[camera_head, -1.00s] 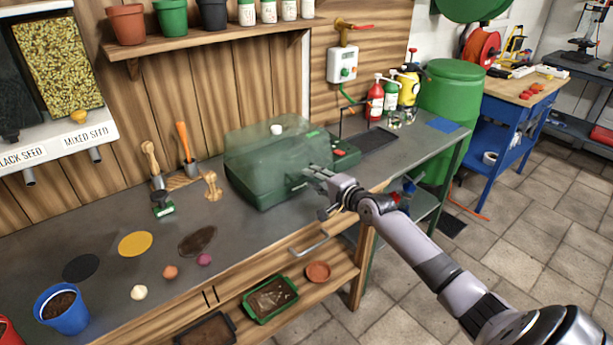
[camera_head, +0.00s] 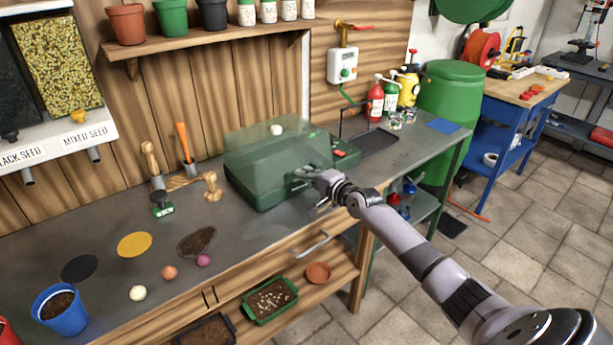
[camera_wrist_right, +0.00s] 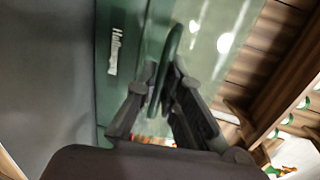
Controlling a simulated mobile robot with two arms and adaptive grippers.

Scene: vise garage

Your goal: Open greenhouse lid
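The greenhouse (camera_head: 262,190) is a dark green box with a see-through, pale green lid (camera_head: 262,155), standing on the grey bench top. The lid looks down on the base. My right gripper (camera_head: 320,190) is at the front right of the greenhouse. In the right wrist view its dark fingers (camera_wrist_right: 160,85) are close together, with a thin dark green handle (camera_wrist_right: 172,45) between their tips. They look shut on it. The greenhouse front with a white label (camera_wrist_right: 115,45) is beside them. My left gripper is not in view.
Hand tools in holders (camera_head: 187,165) stand left of the greenhouse. A dark tray (camera_head: 375,142) and bottles (camera_head: 376,102) are to its right. A shelf with pots (camera_head: 172,18) hangs above. A drawer handle (camera_head: 311,246) sticks out below.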

